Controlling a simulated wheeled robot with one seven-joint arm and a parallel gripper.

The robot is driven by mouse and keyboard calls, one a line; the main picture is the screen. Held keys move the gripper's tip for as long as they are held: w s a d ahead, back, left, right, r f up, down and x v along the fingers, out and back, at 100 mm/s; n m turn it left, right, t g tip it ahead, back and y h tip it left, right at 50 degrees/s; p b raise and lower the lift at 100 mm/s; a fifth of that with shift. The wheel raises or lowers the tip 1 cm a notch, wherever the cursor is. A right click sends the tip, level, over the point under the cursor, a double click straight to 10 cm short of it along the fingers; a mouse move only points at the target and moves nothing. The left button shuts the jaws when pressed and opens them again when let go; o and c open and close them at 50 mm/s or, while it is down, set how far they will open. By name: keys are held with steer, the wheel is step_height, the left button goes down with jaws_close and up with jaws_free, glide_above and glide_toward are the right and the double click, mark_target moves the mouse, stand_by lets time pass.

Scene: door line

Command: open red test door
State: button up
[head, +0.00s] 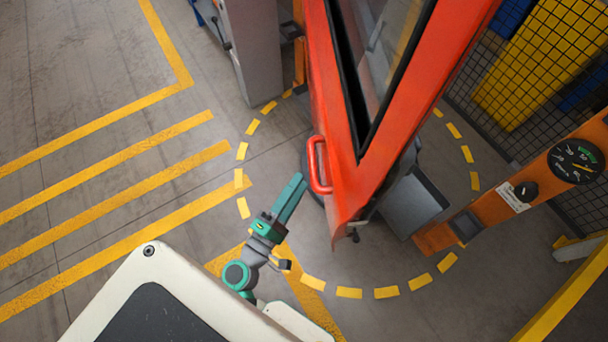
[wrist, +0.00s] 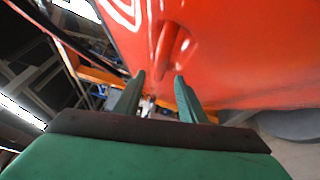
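The red test door (head: 350,185) has a window and a red loop handle (head: 318,165) near its edge. The edge beside the handle stands apart from the orange post to its right, with a gap between. My gripper (head: 298,183) is just left of the handle in the head view. In the wrist view its two green fingers (wrist: 159,78) are apart with nothing held between them. The handle (wrist: 166,48) shows just beyond the fingertips, in front of the red door panel (wrist: 235,60). I cannot tell whether a finger touches it.
An orange post (head: 470,222) with a gauge (head: 575,161) stands at the right. A grey pillar (head: 252,50) stands at the upper left. A dashed yellow ring (head: 349,293) marks the floor around the door. The striped floor at the left is clear. A mesh fence (head: 500,100) is behind.

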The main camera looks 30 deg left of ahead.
steer(key=shift+s+f, duration=0.2)
steer(key=shift+s, duration=1.15)
steer(key=shift+s+f, duration=0.2)
steer(key=shift+s, duration=1.1)
steer(key=shift+d, duration=0.1)
steer(key=s+d+f+m+g, duration=0.55)
steer(key=d+f+m, duration=0.25)
steer(key=d+f, duration=0.25)
steer(key=s+d+r+m+t, duration=0.1)
steer(key=s+d+r+m, duration=0.3)
steer(key=d+r+m, duration=0.5)
steer(key=r+m, duration=0.1)
steer(key=m, duration=0.1)
steer(key=shift+d+r+m, duration=0.35)
steer(key=shift+r+m, duration=0.05)
